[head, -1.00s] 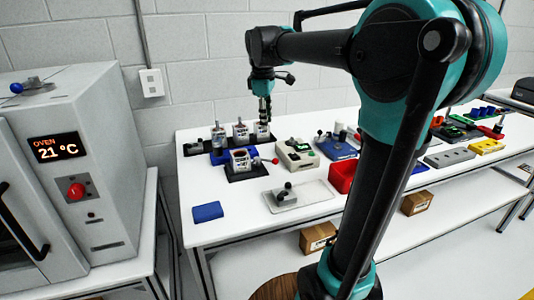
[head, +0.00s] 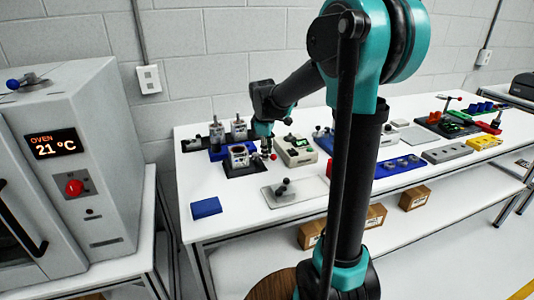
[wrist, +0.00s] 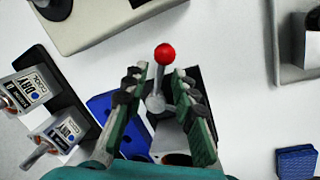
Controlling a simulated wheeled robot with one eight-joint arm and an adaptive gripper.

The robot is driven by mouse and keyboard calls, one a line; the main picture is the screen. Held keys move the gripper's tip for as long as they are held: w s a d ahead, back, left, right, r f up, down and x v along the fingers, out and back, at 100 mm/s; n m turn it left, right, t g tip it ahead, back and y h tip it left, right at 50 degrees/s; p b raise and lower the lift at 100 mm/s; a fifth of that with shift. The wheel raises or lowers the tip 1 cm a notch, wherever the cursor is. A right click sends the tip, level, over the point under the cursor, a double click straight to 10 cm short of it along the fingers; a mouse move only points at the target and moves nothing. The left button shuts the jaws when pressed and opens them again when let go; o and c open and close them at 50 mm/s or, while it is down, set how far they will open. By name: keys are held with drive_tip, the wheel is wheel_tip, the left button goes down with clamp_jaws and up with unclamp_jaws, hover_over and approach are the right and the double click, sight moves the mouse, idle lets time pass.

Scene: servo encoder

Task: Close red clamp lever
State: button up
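The red-knobbed clamp lever (wrist: 165,54) stands out between my fingers in the wrist view, its metal rod running down to a grey hub. In the head view its red knob (head: 273,156) shows just below my gripper, by the fixture with a dark base (head: 245,170). My gripper (wrist: 160,78) is open, with one green-and-black finger on each side of the lever. A gap shows between the rod and each finger. The gripper also shows in the head view (head: 266,146), small and partly dark. The lower part of the fixture is partly hidden by the fingers.
Silver servo units (wrist: 62,131) stand left of the fingers in the wrist view, near a blue block (wrist: 100,106). A beige device (head: 296,150) is just right of the gripper. A blue pad (head: 206,208) lies at the table's front left, with bare table around it.

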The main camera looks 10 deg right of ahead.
drive_tip(key=shift+f, duration=0.35)
drive_tip(key=shift+c, duration=0.4)
clamp_jaws()
drive_tip(key=shift+w, duration=0.1)
